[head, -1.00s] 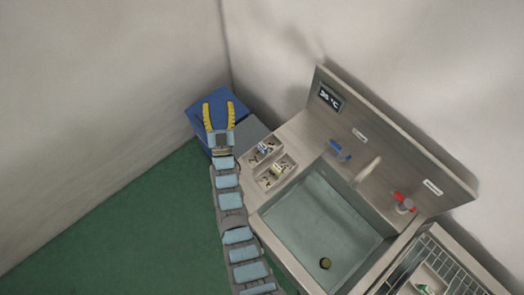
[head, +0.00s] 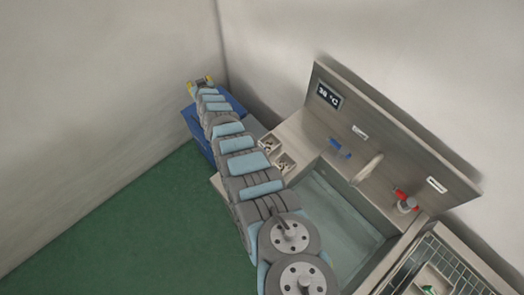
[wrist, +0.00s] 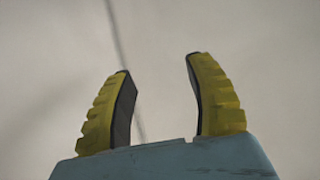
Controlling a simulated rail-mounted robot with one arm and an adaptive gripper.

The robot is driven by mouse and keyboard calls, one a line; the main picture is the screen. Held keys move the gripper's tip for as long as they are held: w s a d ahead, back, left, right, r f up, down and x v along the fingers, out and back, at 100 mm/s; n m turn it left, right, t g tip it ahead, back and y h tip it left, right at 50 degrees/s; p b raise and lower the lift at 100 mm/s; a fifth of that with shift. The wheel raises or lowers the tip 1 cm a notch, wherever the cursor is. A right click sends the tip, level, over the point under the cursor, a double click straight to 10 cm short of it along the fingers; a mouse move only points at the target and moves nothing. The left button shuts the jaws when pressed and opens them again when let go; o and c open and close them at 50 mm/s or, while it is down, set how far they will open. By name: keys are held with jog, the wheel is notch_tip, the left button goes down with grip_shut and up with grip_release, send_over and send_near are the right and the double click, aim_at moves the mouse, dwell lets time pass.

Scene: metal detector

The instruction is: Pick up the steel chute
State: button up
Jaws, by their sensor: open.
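I cannot make out a steel chute for certain in either view. A plain grey surface (head: 252,127) shows between the blue box and the sink unit, partly hidden by my arm; I cannot tell what it is. My gripper (head: 201,81) is over the back of the blue box, near the wall corner. In the wrist view my gripper (wrist: 158,68) has its two yellow fingers apart, with nothing between them and only bare wall beyond.
The blue box (head: 196,128) stands in the corner, mostly covered by my arm. The sink unit (head: 318,120) fills the right, with a blue tap handle (head: 339,148), red tap handle (head: 405,198) and wire rack (head: 447,252). Green floor (head: 110,240) is clear at left.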

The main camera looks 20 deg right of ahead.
jog(key=g, duration=0.1)
jog(key=n+g+b, duration=0.3)
jog(key=g+b, duration=0.3)
jog(key=g, duration=0.6)
send_over(261, 145)
notch_tip(261, 145, down, 4)
jog(key=shift+w+a+f+p, duration=0.1)
jog(key=shift+w+f+p, duration=0.1)
jog(key=shift+f, duration=1.3)
jog(key=shift+w+a+f+p, duration=0.1)
jog(key=shift+f+p, duration=0.05)
jog(key=shift+f, duration=1.35)
jog(key=shift+d+f, duration=0.15)
jog(key=shift+f, duration=1.1)
jog(key=shift+s+f+p, duration=0.25)
jog(key=shift+f+p, duration=0.1)
jog(key=shift+f, duration=1.4)
jog(key=shift+w+d+f, duration=0.1)
jog(key=shift+f, duration=0.15)
